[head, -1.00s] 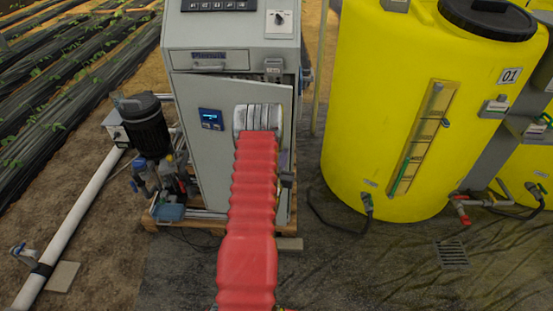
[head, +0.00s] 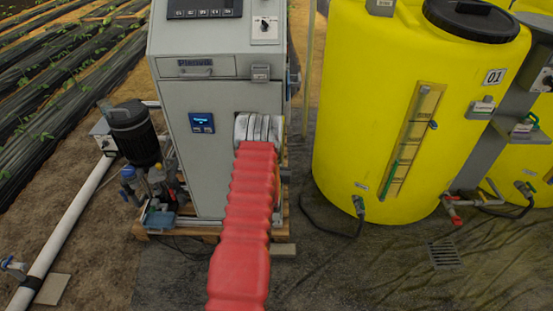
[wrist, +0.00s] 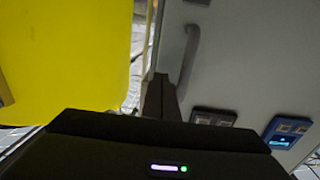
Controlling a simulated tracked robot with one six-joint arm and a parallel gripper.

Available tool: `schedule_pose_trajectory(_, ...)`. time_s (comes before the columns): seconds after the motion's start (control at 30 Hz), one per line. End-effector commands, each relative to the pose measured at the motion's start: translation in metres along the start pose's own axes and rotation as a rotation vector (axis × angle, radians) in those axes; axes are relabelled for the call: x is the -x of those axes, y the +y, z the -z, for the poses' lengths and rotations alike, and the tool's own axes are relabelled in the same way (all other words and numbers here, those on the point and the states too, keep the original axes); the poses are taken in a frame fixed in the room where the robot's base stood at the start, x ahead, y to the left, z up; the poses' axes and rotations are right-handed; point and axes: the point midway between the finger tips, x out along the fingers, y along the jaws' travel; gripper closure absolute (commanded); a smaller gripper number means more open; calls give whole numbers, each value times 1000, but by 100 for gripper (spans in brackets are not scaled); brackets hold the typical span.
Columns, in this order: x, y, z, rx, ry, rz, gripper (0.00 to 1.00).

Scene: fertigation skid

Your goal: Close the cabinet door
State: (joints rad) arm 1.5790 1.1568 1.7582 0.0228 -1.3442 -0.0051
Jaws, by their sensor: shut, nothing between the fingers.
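The grey cabinet (head: 158,75) stands in the middle of the head view. Its door (head: 203,170) carries a small blue display (head: 202,122) and looks flush with the front, with no gap showing; my arm hides part of its right side. The wrist view shows a grey panel of the cabinet (wrist: 245,60) with a grey bar handle (wrist: 190,55). My gripper (wrist: 160,95) is shut and empty, its fingertips close to the panel beside the handle; I cannot tell whether they touch it. In the head view the fingers are hidden behind my arm.
A large yellow tank (head: 375,130) stands right of the cabinet, with a black hose (head: 330,228) on the ground. A black pump (head: 135,135) and white pipe (head: 75,210) are at left. Wet ground in front is mostly clear.

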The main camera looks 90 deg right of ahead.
Motion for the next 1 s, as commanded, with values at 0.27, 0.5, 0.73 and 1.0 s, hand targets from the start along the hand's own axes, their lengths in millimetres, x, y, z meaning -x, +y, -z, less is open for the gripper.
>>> schedule_pose_trajectory(0.27,22,-1,-1,0,-2,2,100)
schedule_pose_trajectory(0.5,59,0,-2,0,-3,2,100)
schedule_pose_trajectory(0.73,97,0,-2,0,-4,5,100)
schedule_pose_trajectory(1.0,133,-1,-2,0,-3,7,100)
